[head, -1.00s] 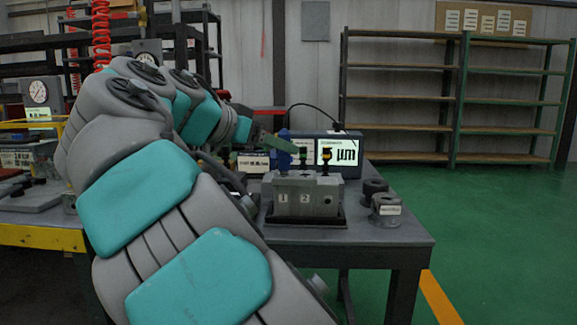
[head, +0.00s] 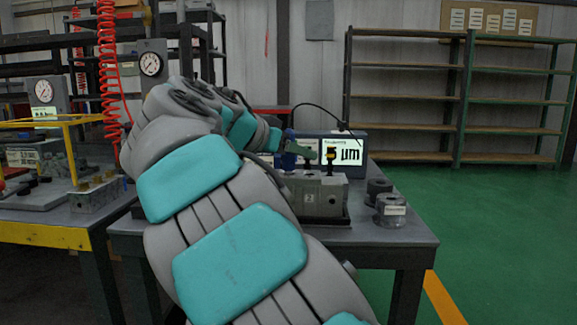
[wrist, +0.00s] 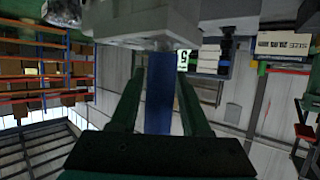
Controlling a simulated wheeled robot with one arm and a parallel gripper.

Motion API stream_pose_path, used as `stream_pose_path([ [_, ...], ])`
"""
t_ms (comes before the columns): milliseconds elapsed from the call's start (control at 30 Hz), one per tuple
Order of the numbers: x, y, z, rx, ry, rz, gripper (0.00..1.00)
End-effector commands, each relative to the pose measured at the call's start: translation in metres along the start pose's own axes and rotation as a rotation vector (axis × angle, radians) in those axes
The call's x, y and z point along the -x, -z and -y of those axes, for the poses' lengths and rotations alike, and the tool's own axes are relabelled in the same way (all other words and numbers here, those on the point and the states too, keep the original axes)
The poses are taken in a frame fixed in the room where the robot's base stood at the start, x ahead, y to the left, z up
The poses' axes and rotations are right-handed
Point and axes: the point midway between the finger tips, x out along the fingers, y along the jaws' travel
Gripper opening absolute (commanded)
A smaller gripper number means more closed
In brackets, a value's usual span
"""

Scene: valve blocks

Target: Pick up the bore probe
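The blue bar of what looks like the bore probe (wrist: 160,95) runs between my gripper's (wrist: 160,70) two green fingers in the wrist view. A gap shows on each side of it, so my gripper is open around it and not closed on it. Its far end meets the pale grey valve block (wrist: 130,22).
Behind is a blue gauge box (head: 362,143) whose display shows "5 µm", with a black cable. Floor at right is clear.

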Motion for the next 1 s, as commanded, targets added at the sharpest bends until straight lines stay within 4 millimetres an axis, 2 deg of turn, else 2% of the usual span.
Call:
stream_pose_path([
  [33,0.0000,0.0000,-0.0001,0.000,0.000,0.000,0.40],
  [400,0.0000,-0.0001,-0.0001,0.000,0.000,0.000,0.00],
  [1000,0.0007,0.0018,-0.0002,0.000,-0.001,0.000,0.00],
])
